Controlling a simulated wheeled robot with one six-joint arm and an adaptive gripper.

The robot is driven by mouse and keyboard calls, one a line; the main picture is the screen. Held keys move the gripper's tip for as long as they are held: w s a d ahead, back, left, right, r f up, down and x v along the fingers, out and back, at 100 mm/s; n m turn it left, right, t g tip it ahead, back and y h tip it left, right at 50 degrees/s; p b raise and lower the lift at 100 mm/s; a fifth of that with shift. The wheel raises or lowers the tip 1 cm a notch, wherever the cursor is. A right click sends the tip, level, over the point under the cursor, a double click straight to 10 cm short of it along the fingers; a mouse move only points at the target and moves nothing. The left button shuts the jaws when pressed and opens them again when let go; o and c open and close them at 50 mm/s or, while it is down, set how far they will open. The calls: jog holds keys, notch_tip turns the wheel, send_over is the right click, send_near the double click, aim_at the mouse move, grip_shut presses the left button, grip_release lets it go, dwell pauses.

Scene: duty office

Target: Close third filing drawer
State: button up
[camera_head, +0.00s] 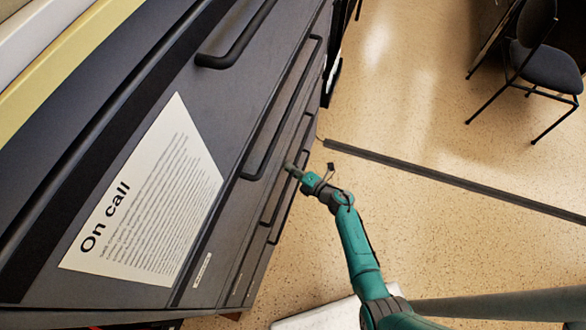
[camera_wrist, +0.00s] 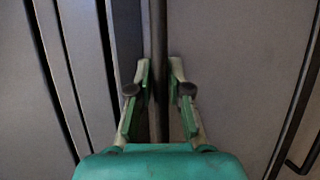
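The dark grey filing cabinet (camera_head: 220,90) fills the left of the head view, seen steeply from above, with several drawer fronts and long bar handles. I cannot tell from these frames which front is the third drawer or how far it stands out. My gripper (camera_head: 291,169) is at the lower drawer fronts, near the handles. In the wrist view my gripper (camera_wrist: 161,62) has its two fingers apart, facing grey fronts. A dark vertical strip (camera_wrist: 158,35) lies between the fingertips. Whether it is a handle or an edge, and whether the fingers touch it, is unclear.
A printed "On call" sheet (camera_head: 150,200) is on the cabinet. A black bar handle (camera_head: 235,45) sticks out on an upper front. A dark chair (camera_head: 545,62) stands at the upper right. The speckled floor (camera_head: 400,110) is mostly clear, crossed by a dark strip (camera_head: 450,178).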

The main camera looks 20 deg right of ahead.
jog(key=shift+o, duration=1)
jog(key=v, duration=1.2)
jog(key=shift+w+r, duration=0.1)
